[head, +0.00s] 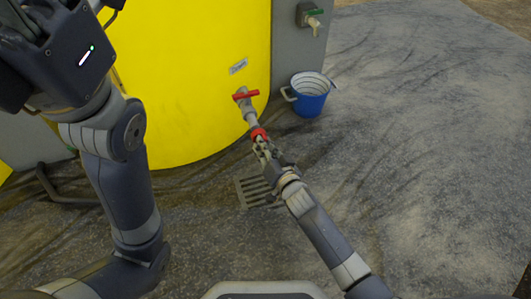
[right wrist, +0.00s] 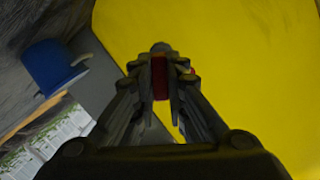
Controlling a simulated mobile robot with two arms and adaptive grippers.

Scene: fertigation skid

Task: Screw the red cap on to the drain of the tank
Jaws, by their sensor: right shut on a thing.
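The yellow tank (head: 190,70) stands at the back. Its drain (head: 250,115) is a grey pipe slanting down from a valve with a red handle (head: 246,95). My right gripper (head: 261,146) is shut on the red cap (head: 258,133), in line with the drain's lower end. In the right wrist view the cap (right wrist: 159,78) sits between the fingers, with the grey pipe end (right wrist: 161,47) just beyond it. Cap and pipe look touching or nearly so; I cannot tell whether the threads engage. My left arm is folded at the left; its fingers are mostly cut off by the top edge.
A blue bucket (head: 309,102) with a handle stands on the floor right of the drain. A grey slotted grate (head: 243,194) lies beneath my right gripper. The floor at the right is clear.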

